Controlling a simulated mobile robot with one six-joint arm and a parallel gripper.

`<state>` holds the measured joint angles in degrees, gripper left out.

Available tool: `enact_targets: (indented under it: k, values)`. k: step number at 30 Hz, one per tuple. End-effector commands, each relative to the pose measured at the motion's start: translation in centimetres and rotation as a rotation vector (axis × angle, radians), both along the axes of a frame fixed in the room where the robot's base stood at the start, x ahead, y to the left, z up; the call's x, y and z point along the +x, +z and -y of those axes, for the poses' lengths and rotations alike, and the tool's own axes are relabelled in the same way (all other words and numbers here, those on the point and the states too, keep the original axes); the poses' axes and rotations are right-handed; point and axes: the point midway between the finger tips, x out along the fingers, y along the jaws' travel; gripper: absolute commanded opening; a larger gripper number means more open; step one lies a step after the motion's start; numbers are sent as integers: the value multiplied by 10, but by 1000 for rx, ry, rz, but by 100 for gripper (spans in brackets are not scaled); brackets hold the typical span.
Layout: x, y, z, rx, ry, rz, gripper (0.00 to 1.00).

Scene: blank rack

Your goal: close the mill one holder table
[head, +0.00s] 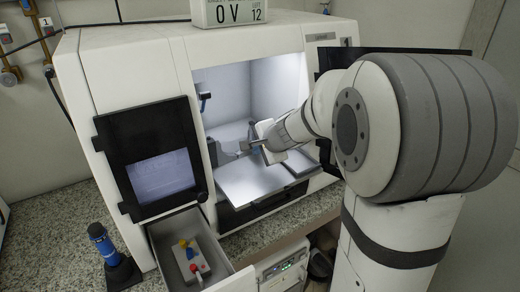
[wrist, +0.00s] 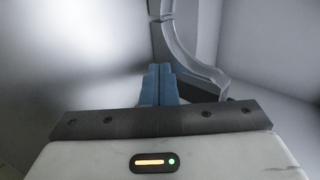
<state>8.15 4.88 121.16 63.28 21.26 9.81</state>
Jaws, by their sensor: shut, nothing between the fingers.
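The white mill (head: 130,60) stands open, with a lit chamber. A flat light-grey table (head: 250,182) sits at the chamber's lower front and extends out toward the opening's edge. My gripper (head: 244,146) reaches into the chamber from the right, above this table. In the wrist view its blue fingers (wrist: 159,85) are together, with nothing between them. A curved grey bracket (wrist: 185,50) rises just beyond and right of the fingertips; whether they touch cannot be told. My arm hides the chamber's right part.
A dark-framed panel with a screen (head: 160,172) is on the mill's left front. Below it an open drawer (head: 228,281) holds a small box with coloured knobs (head: 187,262). A blue-handled tool (head: 101,240) stands on the speckled counter. A dark panel (head: 400,63) is behind my arm.

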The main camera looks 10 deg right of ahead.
Motion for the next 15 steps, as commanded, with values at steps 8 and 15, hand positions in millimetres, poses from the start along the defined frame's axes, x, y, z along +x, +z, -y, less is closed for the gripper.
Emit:
enact_targets:
  k: [8, 15]
  values:
    - [25, 1, -8, 1, 3, -2, 0]
    - [81, 3, -26, 0, 2, -1, 0]
